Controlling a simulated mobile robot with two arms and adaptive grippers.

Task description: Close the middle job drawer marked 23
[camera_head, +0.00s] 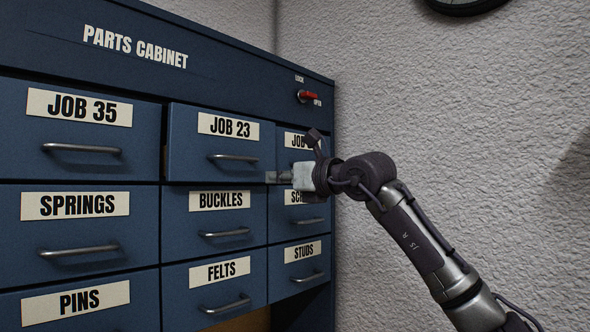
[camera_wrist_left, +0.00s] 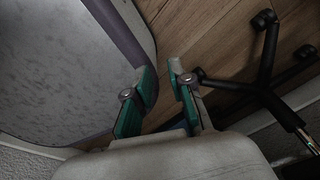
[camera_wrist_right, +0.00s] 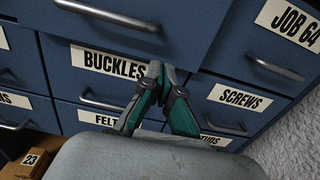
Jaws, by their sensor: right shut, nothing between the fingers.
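The Job 23 drawer (camera_head: 230,160) is blue with a metal bar handle, in the top row's middle of the cabinet. It stands out a little from its neighbours. At the top of the right wrist view, a protruding drawer front (camera_wrist_right: 160,25) shows with its handle. My right gripper (camera_head: 270,177) is shut and empty, close to this drawer's lower right corner. In the right wrist view its closed fingertips (camera_wrist_right: 155,70) appear in front of the Buckles drawer; I cannot tell whether they touch anything. My left gripper (camera_wrist_left: 162,72) is open and empty, away from the cabinet.
The Job 35 drawer (camera_head: 60,145) is to the left; the Job 64 drawer (camera_wrist_right: 285,45) is to the right. A red lock lever (camera_head: 309,96) sits above. A brown box marked 23 (camera_wrist_right: 32,160) lies low down. A white wall (camera_head: 450,120) stands at right.

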